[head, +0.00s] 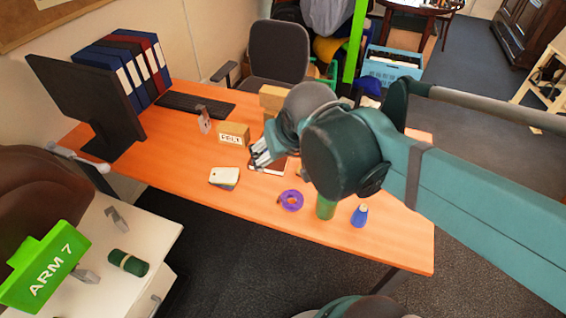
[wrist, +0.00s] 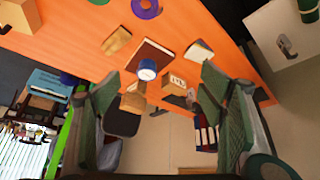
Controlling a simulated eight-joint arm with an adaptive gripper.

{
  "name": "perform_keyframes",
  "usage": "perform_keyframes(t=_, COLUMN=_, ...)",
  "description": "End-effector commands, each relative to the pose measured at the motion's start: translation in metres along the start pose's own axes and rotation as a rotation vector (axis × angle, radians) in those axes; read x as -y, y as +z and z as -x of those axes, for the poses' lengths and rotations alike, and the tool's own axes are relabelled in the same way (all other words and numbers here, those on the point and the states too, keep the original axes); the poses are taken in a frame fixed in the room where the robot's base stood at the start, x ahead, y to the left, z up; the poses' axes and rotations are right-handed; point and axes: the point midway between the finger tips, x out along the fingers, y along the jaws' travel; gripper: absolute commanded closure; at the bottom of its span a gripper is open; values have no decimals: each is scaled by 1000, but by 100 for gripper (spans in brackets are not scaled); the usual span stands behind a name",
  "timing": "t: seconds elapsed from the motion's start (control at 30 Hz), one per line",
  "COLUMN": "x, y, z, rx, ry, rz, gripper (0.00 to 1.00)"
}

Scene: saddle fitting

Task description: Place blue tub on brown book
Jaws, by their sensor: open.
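The blue tub (wrist: 147,70) shows in the wrist view as a small round blue thing with a pale face, between my fingers in the picture and touching neither. It overlaps the edge of the brown book (wrist: 153,54); I cannot tell whether it rests on the book or just beside it. In the head view the book (head: 268,166) lies flat on the desk, partly covered by my gripper (head: 262,153), and the tub is hidden. My gripper also shows in the wrist view (wrist: 158,78), its two green fingers wide apart and empty.
On the orange desk (head: 185,150) near the book are a lettered box (head: 233,134), a pale stack (head: 224,176), a purple ring (head: 290,200), a green cylinder (head: 326,208) and a blue cone-shaped thing (head: 359,215). A monitor (head: 85,100) stands at the left. The desk's left front is clear.

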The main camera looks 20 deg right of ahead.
Motion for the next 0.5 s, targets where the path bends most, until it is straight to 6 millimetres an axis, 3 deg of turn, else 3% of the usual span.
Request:
perform_keyframes(t=0.23, x=6, y=22, z=12, rx=-54, ry=-56, rz=50, gripper=30)
perform_keyframes(t=0.5, x=9, y=29, z=17, rx=-82, ry=-79, rz=73, gripper=30)
